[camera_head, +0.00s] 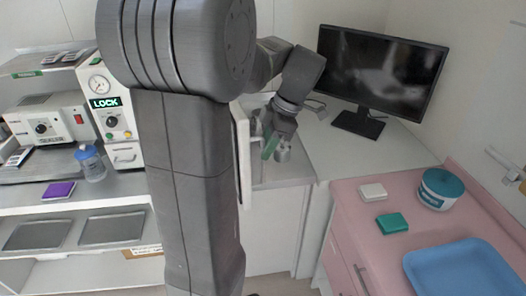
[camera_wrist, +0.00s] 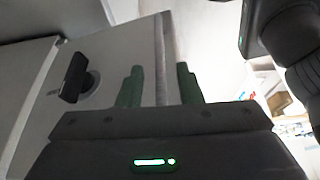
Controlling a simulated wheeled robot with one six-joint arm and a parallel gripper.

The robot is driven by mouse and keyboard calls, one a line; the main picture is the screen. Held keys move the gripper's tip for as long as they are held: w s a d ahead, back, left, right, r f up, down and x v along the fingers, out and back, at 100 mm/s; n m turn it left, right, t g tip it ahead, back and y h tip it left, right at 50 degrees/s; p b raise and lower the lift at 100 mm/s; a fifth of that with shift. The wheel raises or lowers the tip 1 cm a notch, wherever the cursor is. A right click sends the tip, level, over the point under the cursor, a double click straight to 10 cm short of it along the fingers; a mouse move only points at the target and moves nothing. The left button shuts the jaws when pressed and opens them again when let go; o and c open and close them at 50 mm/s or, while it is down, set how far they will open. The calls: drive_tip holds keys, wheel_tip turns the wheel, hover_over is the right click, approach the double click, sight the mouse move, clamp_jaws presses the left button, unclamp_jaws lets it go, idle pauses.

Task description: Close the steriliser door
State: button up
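The steriliser (camera_head: 118,125), with a dial and a green LOCK display, stands on the left counter, partly hidden behind my arm. A pale upright panel, seemingly its door (camera_head: 244,160), shows nearly edge-on right of my arm, swung out. In the wrist view the door (camera_wrist: 110,75) fills the left, with a black handle (camera_wrist: 75,78). My gripper (camera_head: 270,143) is just right of the door in the head view. In the wrist view its green fingers (camera_wrist: 160,85) are apart, one on each side of the door's edge strip in the picture. I cannot tell whether they touch it.
A monitor (camera_head: 380,70) stands on the white counter behind my gripper. A pink cabinet at right carries a blue tray (camera_head: 465,268), a round tub (camera_head: 440,188) and two small boxes. A bottle (camera_head: 90,163) and a purple box (camera_head: 58,190) sit on the left counter.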

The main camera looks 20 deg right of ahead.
drive_tip(key=shift+x, duration=1.55)
drive_tip(key=shift+c, duration=0.2)
clamp_jaws()
drive_tip(key=shift+a, duration=0.1)
